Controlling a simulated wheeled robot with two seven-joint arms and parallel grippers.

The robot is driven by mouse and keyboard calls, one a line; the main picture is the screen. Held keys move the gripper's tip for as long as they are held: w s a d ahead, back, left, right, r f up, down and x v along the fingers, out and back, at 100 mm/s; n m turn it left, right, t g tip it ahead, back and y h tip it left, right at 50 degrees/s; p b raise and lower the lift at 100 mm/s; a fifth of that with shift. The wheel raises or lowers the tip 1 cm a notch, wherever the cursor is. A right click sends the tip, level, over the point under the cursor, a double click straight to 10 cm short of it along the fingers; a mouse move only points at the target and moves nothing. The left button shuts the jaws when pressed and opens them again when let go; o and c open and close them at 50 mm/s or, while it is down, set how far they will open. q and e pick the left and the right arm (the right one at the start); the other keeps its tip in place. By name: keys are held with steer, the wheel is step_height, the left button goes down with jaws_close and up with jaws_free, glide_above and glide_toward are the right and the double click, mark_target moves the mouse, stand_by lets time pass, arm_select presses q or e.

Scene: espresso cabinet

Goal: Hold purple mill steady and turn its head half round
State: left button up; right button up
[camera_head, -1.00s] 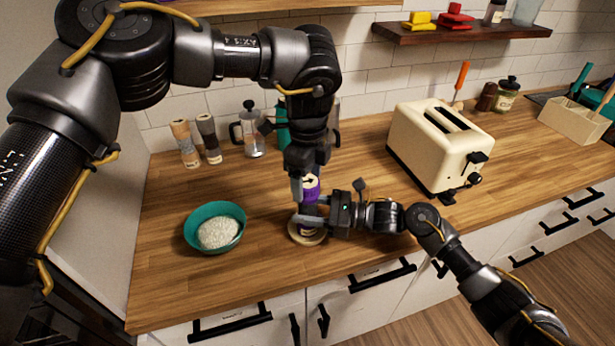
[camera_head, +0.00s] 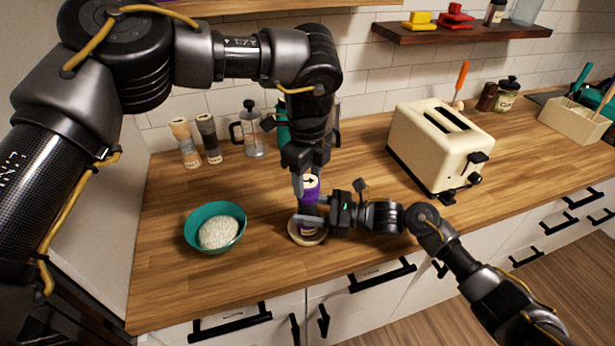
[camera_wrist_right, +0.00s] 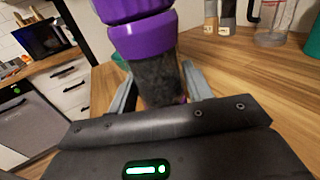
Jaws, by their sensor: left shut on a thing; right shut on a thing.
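The purple mill (camera_head: 310,188) stands upright on a small round pale base (camera_head: 322,238) near the counter's front edge. Its purple head and dark body also show in the right wrist view (camera_wrist_right: 145,38). My left gripper (camera_head: 306,184) points down from above and is shut on the mill's head. My right gripper (camera_head: 312,222) reaches in level from the right, below the left one, and is shut on the mill's lower body. In the right wrist view its fingers (camera_wrist_right: 158,88) sit on both sides of the dark body. My grippers hide part of the mill.
A teal bowl (camera_head: 190,231) with a pale mound stands to the left. Two other mills (camera_head: 208,138) and a glass press (camera_head: 252,133) stand behind. A cream toaster (camera_head: 440,150) is at the right. The counter between bowl and mill is clear.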

arm_select(q)
steer(key=m, duration=1.2)
steer(key=shift+m, duration=0.3)
steer(key=m, duration=0.4)
steer(key=shift+m, duration=0.3)
steer(key=m, duration=0.4)
steer(key=shift+m, duration=0.3)
steer(key=m, duration=0.8)
steer(key=shift+m, duration=2.1)
